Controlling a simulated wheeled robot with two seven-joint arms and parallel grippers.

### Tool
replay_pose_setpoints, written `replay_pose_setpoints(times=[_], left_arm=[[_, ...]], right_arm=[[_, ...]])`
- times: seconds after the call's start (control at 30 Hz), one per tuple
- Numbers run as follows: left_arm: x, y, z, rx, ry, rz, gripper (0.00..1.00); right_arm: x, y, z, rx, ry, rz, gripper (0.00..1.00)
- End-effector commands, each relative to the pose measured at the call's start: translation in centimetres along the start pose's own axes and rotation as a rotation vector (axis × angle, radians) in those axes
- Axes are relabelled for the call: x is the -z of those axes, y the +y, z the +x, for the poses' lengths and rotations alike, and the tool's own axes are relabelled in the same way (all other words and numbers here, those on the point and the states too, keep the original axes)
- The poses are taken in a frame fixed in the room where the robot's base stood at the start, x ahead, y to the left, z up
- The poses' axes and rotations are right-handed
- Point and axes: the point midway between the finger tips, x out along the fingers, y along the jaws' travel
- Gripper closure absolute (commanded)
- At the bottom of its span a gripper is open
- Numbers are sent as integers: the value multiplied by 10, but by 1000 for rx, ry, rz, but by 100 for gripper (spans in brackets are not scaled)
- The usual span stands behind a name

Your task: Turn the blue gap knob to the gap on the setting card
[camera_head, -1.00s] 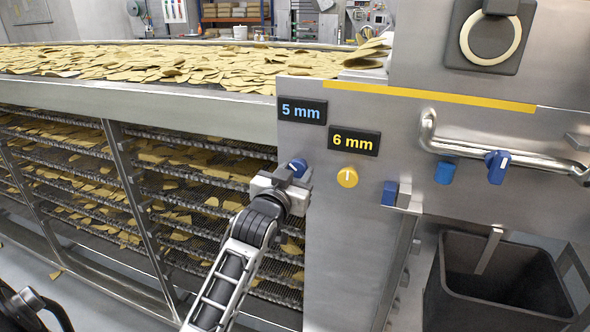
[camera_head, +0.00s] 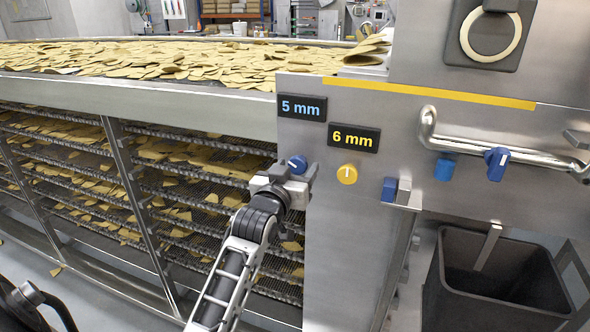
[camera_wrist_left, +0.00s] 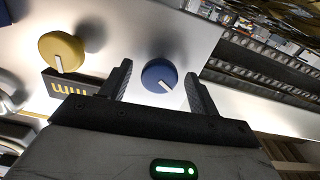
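The blue gap knob (camera_head: 297,164) sits on the steel panel below a sign reading 5 mm (camera_head: 302,107) in blue. Its white mark slants off vertical. My left gripper (camera_head: 284,174) is open just below and in front of the knob. In the left wrist view the blue knob (camera_wrist_left: 159,73) shows between the two spread fingers (camera_wrist_left: 158,90), with a gap on each side. I cannot pick out a setting card for certain. My right gripper is not in view.
A yellow knob (camera_head: 347,174) under a 6 mm sign (camera_head: 354,138) is close on the right. A blue block (camera_head: 390,190) and two blue knobs by a bent rail (camera_head: 520,155) are further right. A dark bin (camera_head: 445,300) stands below. Conveyor racks with chips fill the left.

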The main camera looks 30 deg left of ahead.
Motion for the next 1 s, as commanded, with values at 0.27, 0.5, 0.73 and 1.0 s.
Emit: replay_pose_setpoints(times=[0.27,0.5,0.73,1.0], left_arm=[[0,0,-1,0,0,1,39],[-2,0,-28,0,0,1,39],[-3,0,-85,0,-2,1,39],[-2,0,-140,1,-2,0,39]], right_arm=[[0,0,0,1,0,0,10],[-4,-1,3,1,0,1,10],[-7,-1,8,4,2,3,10],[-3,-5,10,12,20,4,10]])
